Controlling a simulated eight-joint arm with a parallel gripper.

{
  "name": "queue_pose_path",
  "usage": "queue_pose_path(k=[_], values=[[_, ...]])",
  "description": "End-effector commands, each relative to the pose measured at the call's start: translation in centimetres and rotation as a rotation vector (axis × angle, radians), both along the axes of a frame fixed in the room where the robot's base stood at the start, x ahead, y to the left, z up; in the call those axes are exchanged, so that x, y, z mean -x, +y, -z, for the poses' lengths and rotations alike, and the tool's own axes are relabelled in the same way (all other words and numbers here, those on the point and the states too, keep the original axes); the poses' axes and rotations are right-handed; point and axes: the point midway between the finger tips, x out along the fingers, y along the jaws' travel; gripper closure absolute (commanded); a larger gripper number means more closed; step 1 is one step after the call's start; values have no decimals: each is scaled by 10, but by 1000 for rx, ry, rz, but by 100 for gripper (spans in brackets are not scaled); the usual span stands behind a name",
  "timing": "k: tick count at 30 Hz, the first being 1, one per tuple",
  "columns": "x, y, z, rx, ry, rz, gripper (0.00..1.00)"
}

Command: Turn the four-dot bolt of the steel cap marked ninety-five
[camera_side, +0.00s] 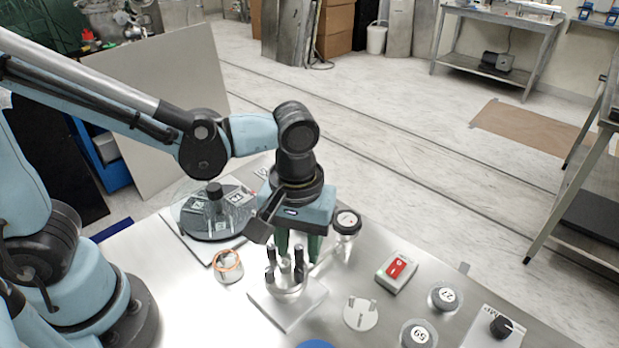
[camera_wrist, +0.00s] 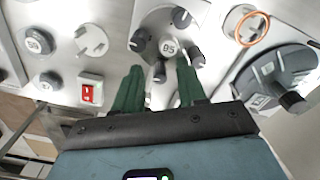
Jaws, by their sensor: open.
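The steel cap (camera_wrist: 168,48), whose label seems to read 95, sits on a pale square block (camera_wrist: 137,15). The block shows in the side view (camera_side: 305,308) below my gripper. Several dark-headed bolts stand around the cap, among them a lower one (camera_wrist: 159,73), a left one (camera_wrist: 139,42), a right one (camera_wrist: 197,57) and an upper one (camera_wrist: 181,17). Dot marks are too small to tell. My gripper (camera_wrist: 158,70) has its two green fingers spread and points down over the block. The lower bolt appears between the fingertips; I see no contact.
A red switch box (camera_side: 397,271), round numbered caps (camera_side: 444,297) (camera_side: 418,334) and a knob box (camera_side: 492,329) stand on the right. A pale disc (camera_side: 360,314) lies near the block. An orange-ringed jar (camera_side: 228,266) and a glass-covered dial (camera_side: 207,221) are on the left.

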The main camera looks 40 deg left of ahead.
Motion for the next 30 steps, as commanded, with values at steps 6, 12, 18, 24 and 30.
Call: queue_pose_path(k=[6, 12, 18, 24, 30], values=[[0, 0, -12, 0, 0, 0, 59], [0, 0, -39, 0, 0, 0, 59], [0, 0, -70, 0, 0, 0, 59], [0, 0, -98, 0, 0, 0, 59], [0, 0, -116, 0, 0, 0, 59]])
